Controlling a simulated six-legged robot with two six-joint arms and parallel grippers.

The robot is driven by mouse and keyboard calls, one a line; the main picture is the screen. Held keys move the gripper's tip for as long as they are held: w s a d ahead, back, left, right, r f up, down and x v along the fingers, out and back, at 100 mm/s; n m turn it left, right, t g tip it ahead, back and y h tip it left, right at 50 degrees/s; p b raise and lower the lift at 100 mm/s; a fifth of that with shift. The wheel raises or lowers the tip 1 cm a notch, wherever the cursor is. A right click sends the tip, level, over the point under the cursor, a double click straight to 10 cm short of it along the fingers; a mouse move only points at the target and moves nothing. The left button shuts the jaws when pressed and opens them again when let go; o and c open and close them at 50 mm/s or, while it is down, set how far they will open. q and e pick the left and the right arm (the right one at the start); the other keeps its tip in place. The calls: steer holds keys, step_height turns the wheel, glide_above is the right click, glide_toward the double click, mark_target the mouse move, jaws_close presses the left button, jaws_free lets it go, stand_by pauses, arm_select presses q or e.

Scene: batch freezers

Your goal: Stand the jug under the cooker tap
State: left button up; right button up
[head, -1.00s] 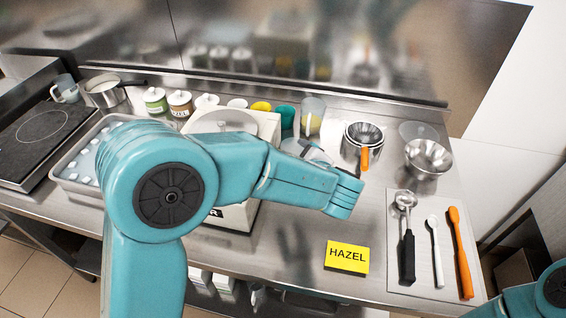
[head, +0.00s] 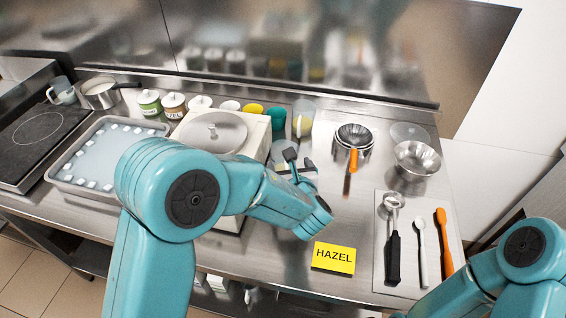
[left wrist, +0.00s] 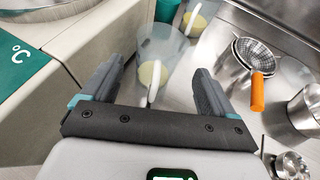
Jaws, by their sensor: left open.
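A clear jug (head: 303,118) with a pale yellow layer at its bottom stands near the back of the steel counter. In the left wrist view the jug (left wrist: 160,50) stands upright beyond my fingers, its pale handle facing me. My left gripper (head: 291,160) is open and empty, in front of the jug and beside the white boxy machine (head: 258,135). The open fingers (left wrist: 157,68) frame the handle in the picture; I cannot tell whether they touch it. No tap is clearly visible. My right gripper is out of view; only part of that arm shows.
Strainers (head: 354,137) with an orange handle and a steel bowl (head: 417,157) stand right of the jug. Several tubs line the back wall. A yellow HAZEL card (head: 334,258) and a utensil mat (head: 380,285) lie in front. A second jug (head: 62,93) stands far left.

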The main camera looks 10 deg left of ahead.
mark_target(287, 167)
arm_select(q)
steer(key=x, duration=0.3)
steer(key=shift+w+a+p, duration=0.15)
steer(key=shift+w+p, duration=0.1)
steer(key=shift+p, duration=0.05)
steer(key=shift+w+a, duration=0.15)
steer(key=shift+w, duration=0.1)
steer(key=p+x, duration=0.2)
steer(key=x, duration=0.3)
steer(key=shift+r, duration=0.1)
steer(key=c, duration=1.3)
steer(key=shift+r, duration=0.1)
